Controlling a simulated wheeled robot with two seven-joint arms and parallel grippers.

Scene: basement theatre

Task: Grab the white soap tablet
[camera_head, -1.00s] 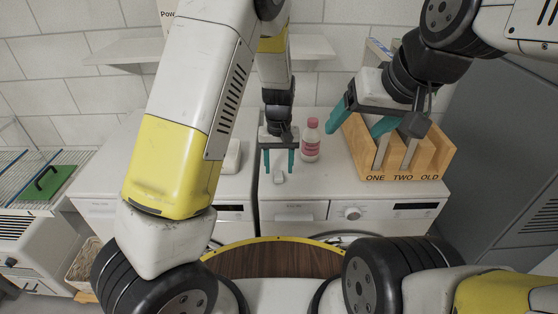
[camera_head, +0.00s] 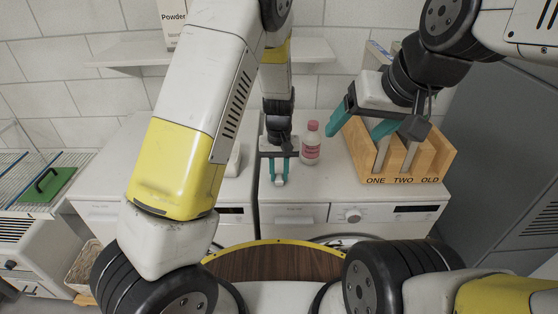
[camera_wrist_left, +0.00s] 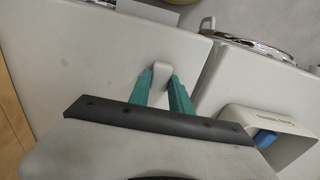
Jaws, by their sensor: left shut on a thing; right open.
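The white soap tablet (camera_wrist_left: 161,71) is a small pale block between the teal fingertips of my left gripper (camera_wrist_left: 160,82) in the left wrist view. In the head view my left gripper (camera_head: 279,181) points down over the top of the right-hand white machine, and the tablet (camera_head: 279,182) shows only as a small pale patch between the fingers. The fingers are shut on it. I cannot tell whether it still touches the machine top. My right gripper (camera_head: 360,128) is open and empty, in front of the wooden box and above the machine.
A bottle with a pink cap (camera_head: 311,144) stands just right of my left gripper. A wooden box marked ONE, TWO, OLD (camera_head: 436,163) stands at the right. A white container with something blue (camera_wrist_left: 283,136) shows in the left wrist view. A shelf (camera_head: 120,53) is above.

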